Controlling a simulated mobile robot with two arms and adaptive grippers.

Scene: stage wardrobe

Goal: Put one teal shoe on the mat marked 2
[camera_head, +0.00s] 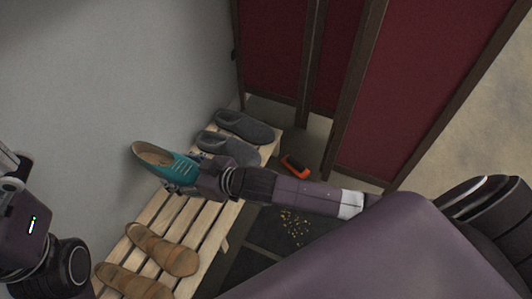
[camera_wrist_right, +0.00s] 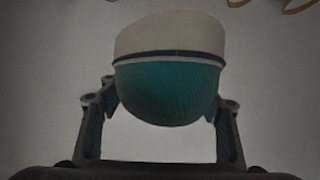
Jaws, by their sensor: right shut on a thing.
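A teal shoe (camera_head: 168,164) with a tan inside and pale sole is in my right gripper (camera_head: 184,180), over the wall side of the slatted bench. In the right wrist view, the teal shoe (camera_wrist_right: 168,90) fills the space between the two fingers of my right gripper (camera_wrist_right: 164,108). I cannot tell whether the shoe touches the slats. My left gripper (camera_head: 14,168) shows only in part at the left edge, and its fingers are not clear. No mat with a readable 2 shows.
A wooden slatted bench (camera_head: 196,226) holds grey slippers (camera_head: 244,127) at the far end and brown sandals (camera_head: 162,250) at the near end. Dark mats (camera_head: 279,233) with yellow specks and an orange object (camera_head: 295,165) lie on the floor. Red screens (camera_head: 400,85) stand behind.

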